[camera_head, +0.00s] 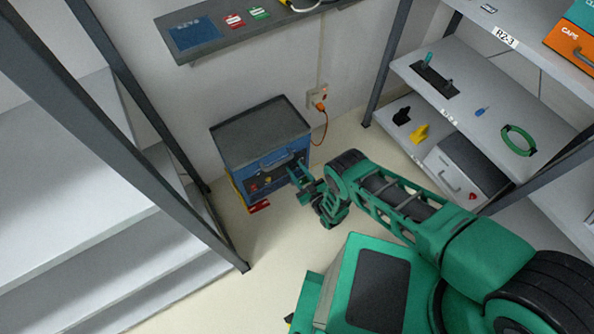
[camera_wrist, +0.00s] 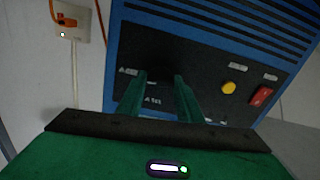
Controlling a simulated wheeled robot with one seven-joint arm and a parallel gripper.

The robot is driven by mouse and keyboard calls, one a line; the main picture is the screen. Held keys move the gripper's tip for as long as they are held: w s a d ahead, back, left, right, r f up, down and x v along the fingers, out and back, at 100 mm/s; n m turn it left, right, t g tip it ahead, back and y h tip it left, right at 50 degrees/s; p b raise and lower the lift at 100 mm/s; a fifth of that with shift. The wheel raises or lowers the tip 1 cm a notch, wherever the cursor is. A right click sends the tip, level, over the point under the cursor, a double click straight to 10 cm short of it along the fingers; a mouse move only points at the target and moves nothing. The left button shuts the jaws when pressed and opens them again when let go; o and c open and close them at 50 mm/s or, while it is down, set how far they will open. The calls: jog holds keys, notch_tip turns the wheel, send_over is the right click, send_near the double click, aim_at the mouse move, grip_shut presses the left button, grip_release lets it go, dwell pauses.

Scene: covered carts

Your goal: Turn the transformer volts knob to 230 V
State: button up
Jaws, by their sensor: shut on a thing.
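The transformer (camera_head: 262,140) is a blue box with a dark grey top, standing on the floor against the wall in the head view. Its dark front panel (camera_wrist: 212,88) fills much of the wrist view, with a yellow round button (camera_wrist: 228,88) and a red switch (camera_wrist: 260,96). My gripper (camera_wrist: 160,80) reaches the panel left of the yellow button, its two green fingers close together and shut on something. The volts knob is hidden between or behind the fingers, and its setting cannot be read. In the head view my gripper (camera_head: 297,172) is at the box's front.
An orange plug sits in a wall socket (camera_head: 317,96), its cable running down beside the transformer. A shelf rack (camera_head: 480,100) with tools stands at right, a grey shelf unit (camera_head: 90,230) at left. A wall shelf (camera_head: 235,35) is above.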

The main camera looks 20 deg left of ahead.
jog(key=shift+s+d+f+m, duration=0.1)
jog(key=shift+d+f+m, duration=0.2)
jog(key=shift+m, duration=0.3)
jog(key=o, duration=1)
jog(key=shift+a+r, duration=0.1)
jog(key=shift+a, duration=0.05)
